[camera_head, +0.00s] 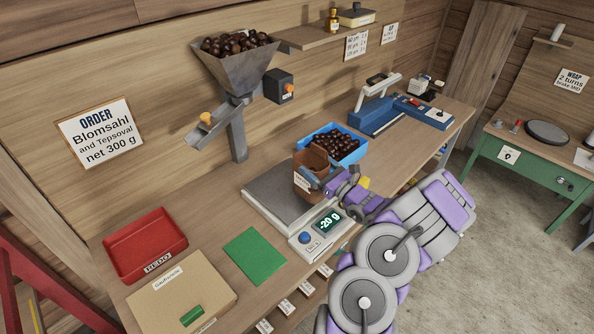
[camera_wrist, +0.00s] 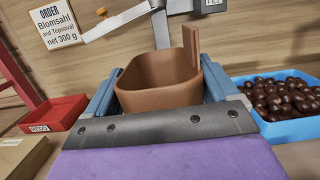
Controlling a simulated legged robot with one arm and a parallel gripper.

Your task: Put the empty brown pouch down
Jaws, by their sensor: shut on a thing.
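The brown pouch (camera_head: 311,165) is upright with its mouth open, over or on the right part of the grey scale (camera_head: 268,200) in the head view. The scale's display (camera_head: 328,222) reads -20 g. My gripper (camera_head: 312,178) is shut on the pouch. In the wrist view the pouch (camera_wrist: 160,85) sits between the two blue-grey fingers of my gripper (camera_wrist: 160,92). A raised flap stands at its right. Its bottom is hidden, so I cannot tell whether it touches the scale plate.
A blue tray of chestnuts (camera_head: 361,148) stands just behind the pouch. A chestnut hopper (camera_head: 235,70) with a chute is at the wall. A green mat (camera_head: 255,256), a red REDO tray (camera_head: 146,247) and a cardboard box (camera_head: 181,293) lie left. A blue sealer (camera_head: 380,115) stands farther right.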

